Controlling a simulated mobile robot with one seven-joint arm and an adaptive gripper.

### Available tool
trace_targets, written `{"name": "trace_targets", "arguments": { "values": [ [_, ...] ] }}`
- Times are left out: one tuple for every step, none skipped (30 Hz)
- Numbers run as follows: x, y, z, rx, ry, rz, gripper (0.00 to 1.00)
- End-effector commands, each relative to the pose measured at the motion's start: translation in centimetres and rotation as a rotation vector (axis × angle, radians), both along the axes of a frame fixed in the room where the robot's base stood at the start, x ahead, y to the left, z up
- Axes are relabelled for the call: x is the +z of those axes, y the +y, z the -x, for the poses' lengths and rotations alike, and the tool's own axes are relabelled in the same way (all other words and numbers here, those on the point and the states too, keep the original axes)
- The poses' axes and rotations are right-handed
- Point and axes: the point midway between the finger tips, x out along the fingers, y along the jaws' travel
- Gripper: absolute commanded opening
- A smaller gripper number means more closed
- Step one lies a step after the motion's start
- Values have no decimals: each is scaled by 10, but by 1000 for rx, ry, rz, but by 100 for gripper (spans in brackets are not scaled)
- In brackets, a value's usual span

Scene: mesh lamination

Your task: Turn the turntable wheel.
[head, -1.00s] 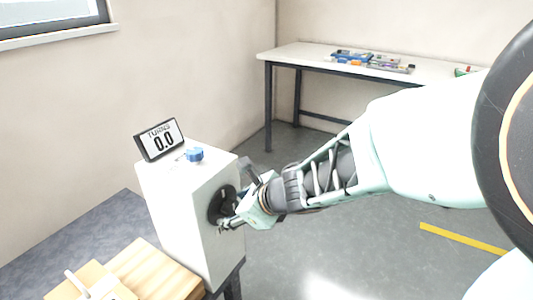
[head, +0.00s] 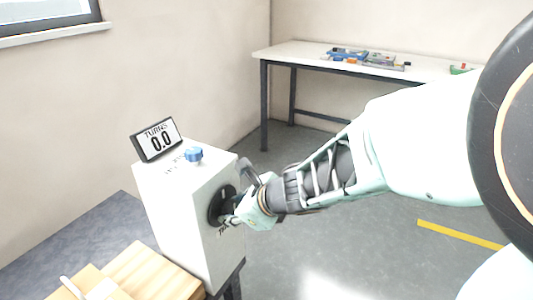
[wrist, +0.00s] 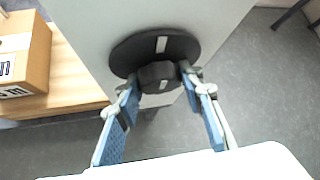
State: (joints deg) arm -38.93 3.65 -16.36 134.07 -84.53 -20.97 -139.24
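The turntable wheel (wrist: 190,45) is a black disc on the side of a white box (head: 180,215), with a raised black hub (wrist: 158,72) and white marks on disc and hub. In the head view the wheel (head: 216,205) is partly hidden by my gripper (head: 232,218). In the wrist view the blue-padded fingers of my gripper (wrist: 158,76) are apart, with one tip on each side of the hub. I cannot tell if they touch it. A display (head: 158,139) on the box reads TURNS 0.0.
A blue button (head: 194,154) is on top of the box. A wooden surface (head: 150,272) with a cardboard box (wrist: 28,55) is beside it. A long table (head: 300,56) with trays of parts stands at the back. The grey floor between is clear.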

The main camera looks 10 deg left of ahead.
Motion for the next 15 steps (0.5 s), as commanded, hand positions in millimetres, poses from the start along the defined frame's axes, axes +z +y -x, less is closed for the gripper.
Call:
{"name": "trace_targets", "arguments": {
  "values": [
    [0, 0, 0, 0, 0, 0, 24],
    [0, 0, 0, 0, 0, 0, 21],
    [0, 0, 0, 0, 0, 0, 16],
    [0, 0, 0, 0, 0, 0, 13],
    [0, 0, 0, 0, 0, 0, 11],
    [0, 0, 0, 0, 0, 0, 11],
    [0, 0, 0, 1, 1, 0, 11],
    [0, 0, 0, 1, 2, -1, 10],
    [1, 0, 0, 1, 5, -2, 10],
    [1, 0, 0, 0, 8, -3, 10],
    [2, 0, 0, 0, 13, -5, 10],
    [3, 0, 0, -1, 21, -9, 10],
    [3, 0, -1, -2, 28, -12, 10],
    [3, -1, -1, -2, 37, -15, 10],
    [4, -1, -1, -3, 52, -20, 10]
  ]
}}
